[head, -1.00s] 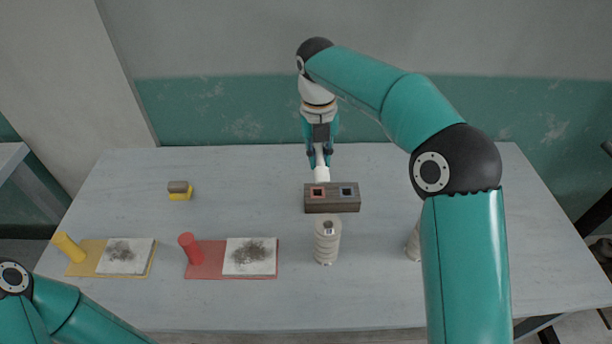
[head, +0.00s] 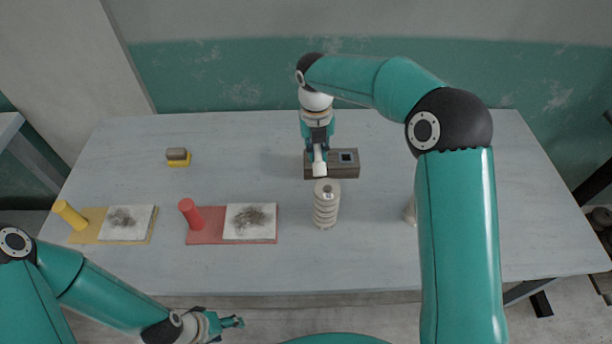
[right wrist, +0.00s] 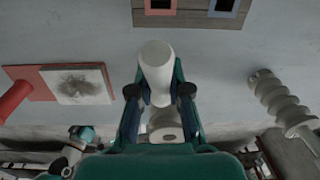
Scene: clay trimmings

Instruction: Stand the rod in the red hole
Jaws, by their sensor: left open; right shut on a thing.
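My right gripper (head: 318,150) is shut on the white rod (head: 319,169), which also shows between the fingers in the right wrist view (right wrist: 156,66). The rod slants, and its free end shows at the near left part of the dark wooden block (head: 345,171). The block has a blue-rimmed hole (head: 346,157) at right. The red-rimmed hole is hidden in the head view but shows at the top of the right wrist view (right wrist: 160,6). Whether the rod touches the block I cannot tell. My left gripper (head: 238,322) is open and empty at the table's near side.
A ribbed pale post (head: 325,210) stands just nearer than the block; another (head: 410,212) is partly behind my right arm. A red board (head: 203,237) and a yellow board (head: 86,236) hold smudged pads and cylinders. A brown-and-yellow block (head: 178,158) lies at back left.

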